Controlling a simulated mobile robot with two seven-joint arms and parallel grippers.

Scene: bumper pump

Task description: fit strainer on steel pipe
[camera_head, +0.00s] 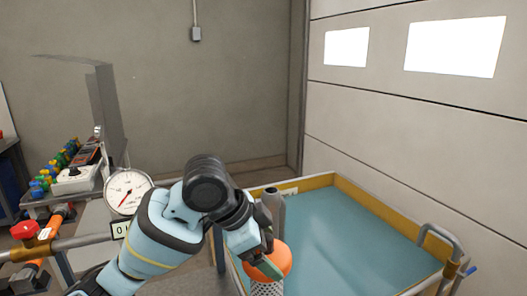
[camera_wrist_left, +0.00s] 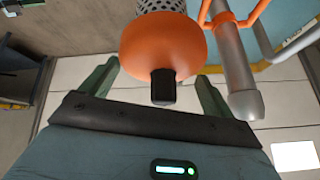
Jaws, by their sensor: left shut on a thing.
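The strainer has an orange domed body (camera_head: 275,259) and a perforated grey mesh part (camera_head: 268,289), cut off by the lower edge of the head view. My left gripper (camera_head: 262,260) is shut on the strainer. In the left wrist view the orange body (camera_wrist_left: 163,48) sits between the fingers of my left gripper (camera_wrist_left: 155,85), with a short black stub toward the palm. The grey steel pipe (camera_head: 272,204) stands upright just beyond my left gripper. In the left wrist view the pipe (camera_wrist_left: 236,65) is right of the strainer, apart from it. My right gripper is not in view.
A yellow-rimmed basin (camera_head: 360,192) with blue-green water lies around and behind the pipe. A grey tubular rail (camera_head: 438,240) stands at its right. A pressure gauge (camera_head: 128,191), red-handled valve (camera_head: 25,230) and bench with coloured fittings (camera_head: 72,178) are at the left.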

